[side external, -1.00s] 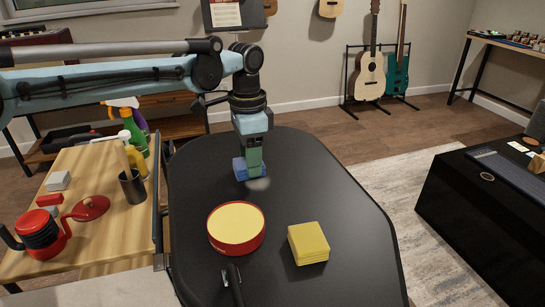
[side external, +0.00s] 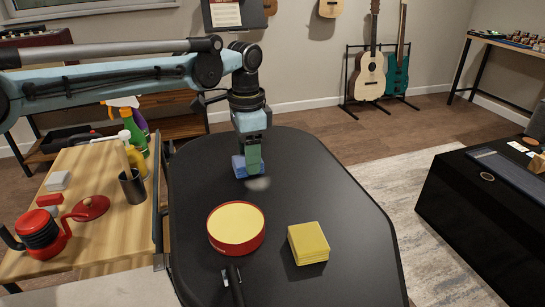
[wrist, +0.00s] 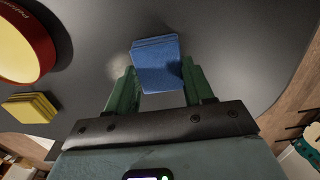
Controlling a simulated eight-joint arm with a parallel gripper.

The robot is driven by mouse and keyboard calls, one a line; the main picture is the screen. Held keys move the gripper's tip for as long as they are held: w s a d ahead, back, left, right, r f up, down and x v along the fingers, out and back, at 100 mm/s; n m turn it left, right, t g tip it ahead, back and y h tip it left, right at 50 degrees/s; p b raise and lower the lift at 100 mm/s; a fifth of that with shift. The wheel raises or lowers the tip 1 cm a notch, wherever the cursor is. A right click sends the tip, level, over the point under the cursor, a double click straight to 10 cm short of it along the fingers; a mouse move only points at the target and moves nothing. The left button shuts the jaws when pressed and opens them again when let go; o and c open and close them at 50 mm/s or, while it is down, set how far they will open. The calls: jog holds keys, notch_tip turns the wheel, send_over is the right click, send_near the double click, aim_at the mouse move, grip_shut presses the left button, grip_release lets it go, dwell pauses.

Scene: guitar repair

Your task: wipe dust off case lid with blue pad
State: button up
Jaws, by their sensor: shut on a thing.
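The black case lid (side external: 330,215) lies flat in the middle of the side view. My gripper (side external: 254,160) points down at its far end, with green fingers shut on the blue pad (side external: 239,167). The pad is low at the lid surface; I cannot tell whether it touches. A pale dust patch (side external: 260,184) lies on the lid just right of and nearer than the pad. In the wrist view the blue pad (wrist: 157,64) sits between the fingers, and the dust patch (wrist: 117,68) shows beside it, partly hidden by a finger.
A red round tin with a yellow top (side external: 236,229), a yellow pad stack (side external: 308,243) and a black-handled item (side external: 233,285) are on the nearer lid. A wooden bench (side external: 110,225) with a red kettle, cup and bottles stands left. The lid's right side is clear.

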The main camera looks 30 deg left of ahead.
jog(key=shift+s+d+f, duration=0.1)
jog(key=shift+s+d, duration=1.75)
jog(key=shift+w, duration=0.1)
jog(key=shift+w+a+f, duration=0.1)
jog(key=shift+w+a, duration=2)
jog(key=shift+a, duration=0.15)
jog(key=shift+s+d, duration=2.2)
jog(key=shift+d, duration=0.05)
jog(key=shift+w+a, duration=2.15)
jog(key=shift+a, duration=0.05)
